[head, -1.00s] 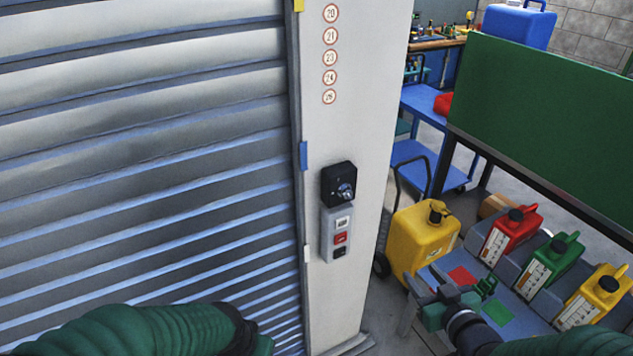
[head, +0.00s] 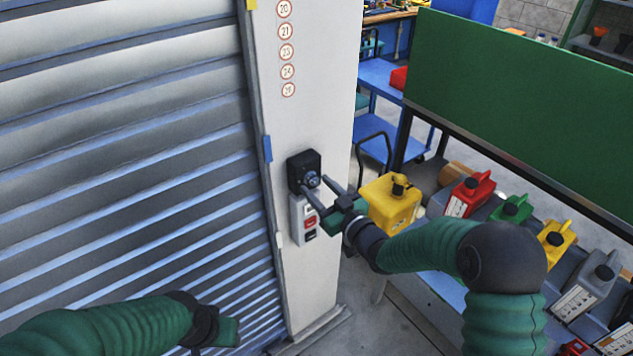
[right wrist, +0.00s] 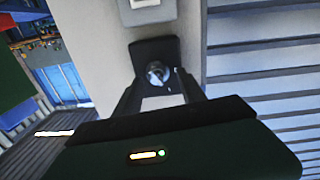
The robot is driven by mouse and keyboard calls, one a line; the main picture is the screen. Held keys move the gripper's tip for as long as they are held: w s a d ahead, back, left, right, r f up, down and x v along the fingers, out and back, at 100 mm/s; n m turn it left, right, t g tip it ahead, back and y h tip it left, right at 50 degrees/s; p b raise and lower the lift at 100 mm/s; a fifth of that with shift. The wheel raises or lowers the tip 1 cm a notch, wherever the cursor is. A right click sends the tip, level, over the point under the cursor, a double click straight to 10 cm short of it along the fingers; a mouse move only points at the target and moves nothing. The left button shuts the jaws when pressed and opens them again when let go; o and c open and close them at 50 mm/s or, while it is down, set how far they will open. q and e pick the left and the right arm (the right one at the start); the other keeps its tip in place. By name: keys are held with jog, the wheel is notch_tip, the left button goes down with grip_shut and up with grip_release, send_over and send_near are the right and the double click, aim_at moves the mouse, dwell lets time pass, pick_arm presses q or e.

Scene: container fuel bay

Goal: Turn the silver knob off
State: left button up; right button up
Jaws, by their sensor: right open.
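The silver knob (head: 312,179) sits on a black box (head: 303,168) on the white pillar beside the shutter. In the right wrist view the knob (right wrist: 157,73) shows between the two fingers, on its black box (right wrist: 150,51). My right gripper (head: 318,190) is open, with its fingertips at or just in front of the knob; I cannot tell if they touch it. The right gripper also fills the lower part of the wrist view (right wrist: 160,98). My left gripper (head: 228,332) is low in front of the shutter, and its fingers are not clear.
A grey button box (head: 298,224) is fixed below the knob, partly behind my right gripper. The grey shutter (head: 130,170) is to the left. A yellow can (head: 388,208) and several smaller cans stand to the right, under a green board (head: 510,100).

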jog(key=shift+w+a, duration=0.3)
jog(key=shift+w, duration=0.2)
jog(key=shift+d, duration=0.45)
jog(key=shift+c, duration=0.7)
jog(key=c, duration=0.5)
jog(key=shift+a+r, duration=0.1)
jog(key=shift+a, duration=0.15)
grip_shut()
pick_arm(q)
jog(key=shift+s+d+r, duration=0.1)
jog(key=shift+d+r, duration=0.1)
jog(key=shift+d, duration=0.05)
pick_arm(e)
jog(key=shift+d, duration=0.1)
